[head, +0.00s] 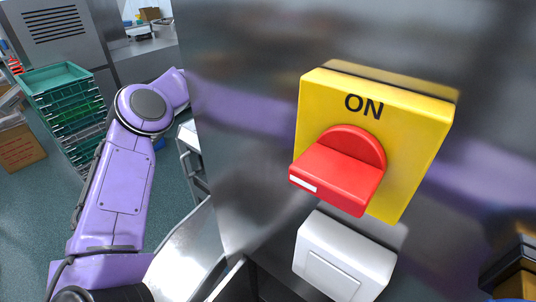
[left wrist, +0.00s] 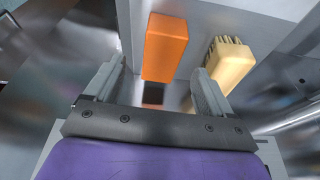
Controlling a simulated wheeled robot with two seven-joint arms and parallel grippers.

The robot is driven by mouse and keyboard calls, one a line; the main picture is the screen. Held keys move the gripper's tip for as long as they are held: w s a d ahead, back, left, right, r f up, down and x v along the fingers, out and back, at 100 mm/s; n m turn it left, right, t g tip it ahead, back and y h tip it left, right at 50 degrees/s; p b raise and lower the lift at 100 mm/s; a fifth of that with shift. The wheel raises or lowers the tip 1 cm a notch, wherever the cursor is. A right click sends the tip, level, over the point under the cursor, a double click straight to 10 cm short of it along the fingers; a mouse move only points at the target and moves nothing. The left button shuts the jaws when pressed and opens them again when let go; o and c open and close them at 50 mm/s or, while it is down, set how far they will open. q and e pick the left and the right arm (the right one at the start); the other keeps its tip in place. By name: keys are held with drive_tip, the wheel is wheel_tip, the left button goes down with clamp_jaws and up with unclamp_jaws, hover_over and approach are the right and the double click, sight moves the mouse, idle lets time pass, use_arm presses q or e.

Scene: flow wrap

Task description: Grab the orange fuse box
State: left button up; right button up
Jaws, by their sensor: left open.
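An orange box (left wrist: 166,48), which matches the fuse box, shows in the left wrist view, ahead of my left gripper and between the lines of its two fingers. My left gripper (left wrist: 160,80) is open, with one grey finger on each side. The box's far end extends beyond the fingertips; I cannot tell whether either finger touches it. A small dark block (left wrist: 153,94) shows just below the box, between the fingers. In the head view my left arm comes in at left, and its gripper is hidden behind the metal panel. The orange box is not visible there.
A pale yellow brush-like object (left wrist: 230,62) with dark bristles is right of the orange box, close to the right finger. In the head view a yellow switch box (head: 420,130) with a red knob (head: 340,170) and a white box (head: 343,262) are on the metal panel. Green crates (head: 60,85) stand left.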

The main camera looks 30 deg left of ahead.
use_arm(q)
drive_tip(key=b+x, duration=0.3)
drive_tip(key=x, duration=0.2)
drive_tip(key=shift+w+d+f, duration=0.1)
drive_tip(key=shift+w, duration=0.1)
drive_tip(key=shift+d, duration=0.15)
drive_tip(key=shift+s, duration=0.1)
drive_tip(key=c, duration=1.1)
